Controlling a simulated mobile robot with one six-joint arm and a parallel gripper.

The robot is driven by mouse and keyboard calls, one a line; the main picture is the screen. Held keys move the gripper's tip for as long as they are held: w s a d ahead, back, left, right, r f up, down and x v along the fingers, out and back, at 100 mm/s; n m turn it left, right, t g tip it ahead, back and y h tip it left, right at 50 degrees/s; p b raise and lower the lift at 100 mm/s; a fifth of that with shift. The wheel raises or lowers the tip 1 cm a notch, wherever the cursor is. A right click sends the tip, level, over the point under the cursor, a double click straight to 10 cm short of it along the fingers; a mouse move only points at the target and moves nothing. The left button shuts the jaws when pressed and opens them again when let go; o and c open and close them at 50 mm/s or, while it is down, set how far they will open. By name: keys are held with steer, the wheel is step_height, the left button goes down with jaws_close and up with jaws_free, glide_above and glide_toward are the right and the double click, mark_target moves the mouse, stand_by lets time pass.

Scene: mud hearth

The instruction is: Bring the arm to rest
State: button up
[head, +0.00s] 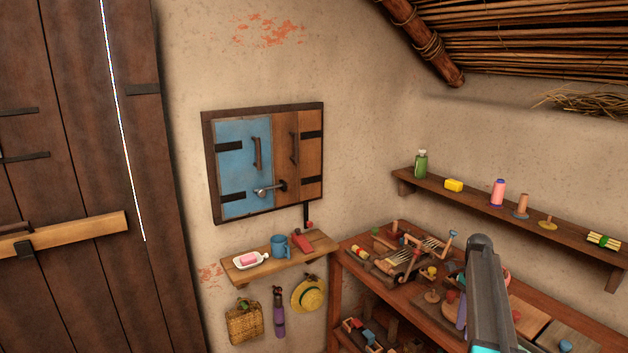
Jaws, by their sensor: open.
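A grey link of my arm (485,295) rises from the bottom edge at the right of the head view, with a dark rounded top and a teal band low down. It stands in front of the workbench (345,262) and hides part of what lies on it. My gripper is not in view, so I cannot see its jaws or anything near them.
A wall shelf (573,227) with bottles and spools runs along the right wall. A small shelf (240,275) holds a blue mug (280,246) and a soap dish. A shuttered window (243,150) and a barred plank door (75,130) are closed. Tools and toys crowd the bench.

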steer(key=s+a+f+n+g+b, duration=0.1)
steer(key=s+a+f+n, duration=0.1)
steer(key=s+a+f, duration=0.6)
steer(key=s+a+f+n+g+b, duration=0.15)
steer(key=s+a+f, duration=0.35)
steer(key=f, duration=0.6)
steer(key=s+a+f+n, duration=0.2)
steer(key=s+a+f, duration=0.3)
steer(key=a+f, duration=0.35)
steer(key=s+a+f+n, duration=0.2)
steer(key=s+f+n, duration=0.2)
steer(key=s, duration=0.4)
steer(key=s+a+f+n+h+b, duration=0.1)
steer(key=s+a+f+n, duration=0.2)
steer(key=s, duration=0.5)
steer(key=s+a+f+n+b, duration=0.1)
steer(key=s+a+f+n, duration=0.2)
steer(key=s+f+n, duration=0.3)
steer(key=s+n+t, duration=0.1)
steer(key=s, duration=0.1)
steer(key=shift+s+h, duration=0.35)
steer(key=shift+h, duration=0.05)
